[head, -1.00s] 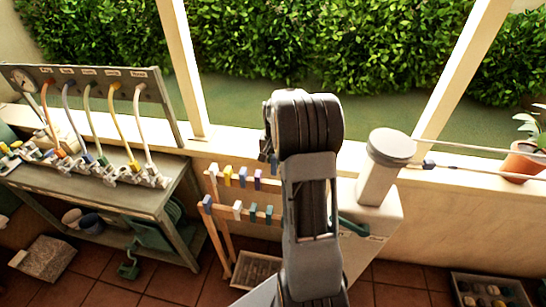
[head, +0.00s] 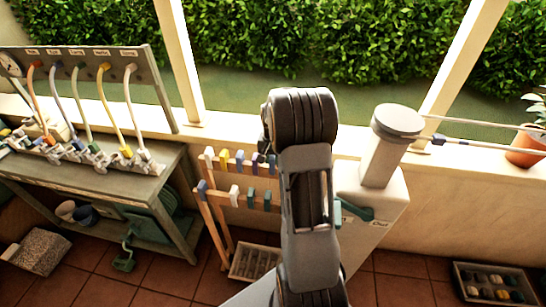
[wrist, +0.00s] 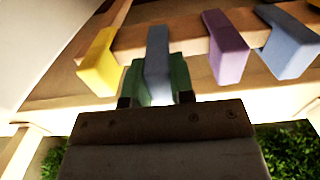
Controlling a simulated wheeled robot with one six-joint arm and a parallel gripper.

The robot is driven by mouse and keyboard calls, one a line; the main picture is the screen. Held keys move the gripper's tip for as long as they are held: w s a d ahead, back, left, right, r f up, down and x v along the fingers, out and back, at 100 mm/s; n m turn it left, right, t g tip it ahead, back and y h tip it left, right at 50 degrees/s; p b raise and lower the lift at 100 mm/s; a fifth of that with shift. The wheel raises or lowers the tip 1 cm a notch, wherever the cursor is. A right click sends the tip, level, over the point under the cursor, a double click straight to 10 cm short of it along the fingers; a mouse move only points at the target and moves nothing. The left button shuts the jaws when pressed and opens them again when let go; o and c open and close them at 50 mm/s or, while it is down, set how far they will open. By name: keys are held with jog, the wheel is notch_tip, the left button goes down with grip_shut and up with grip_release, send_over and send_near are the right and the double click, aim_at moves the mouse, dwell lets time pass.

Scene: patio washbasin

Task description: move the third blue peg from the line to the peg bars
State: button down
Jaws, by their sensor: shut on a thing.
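In the wrist view my gripper (wrist: 158,98) is shut on a blue peg (wrist: 157,55), with a green pad on each side. The peg lies across a wooden bar (wrist: 185,46), between a yellow peg (wrist: 98,64) and a purple peg (wrist: 227,48); I cannot tell whether it is clipped on. Another blue peg (wrist: 288,42) is at the right. In the head view the peg bars (head: 217,207) stand left of my arm, which mostly hides my gripper. The line (head: 490,145) runs at the right with a dark blue peg (head: 438,140) on it.
A bench (head: 150,185) with several coloured hoses stands at the left. A white cabinet with a round-topped column (head: 380,160) stands right of my arm. A tray (head: 495,285) lies on the floor at lower right, and a crate (head: 240,265) sits below the bars.

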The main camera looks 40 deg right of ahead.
jog(key=shift+f, duration=0.55)
jog(key=c, duration=0.9)
grip_release()
jog(key=shift+r, duration=0.1)
notch_tip(320, 180, up, 8)
jog(key=p, duration=0.5)
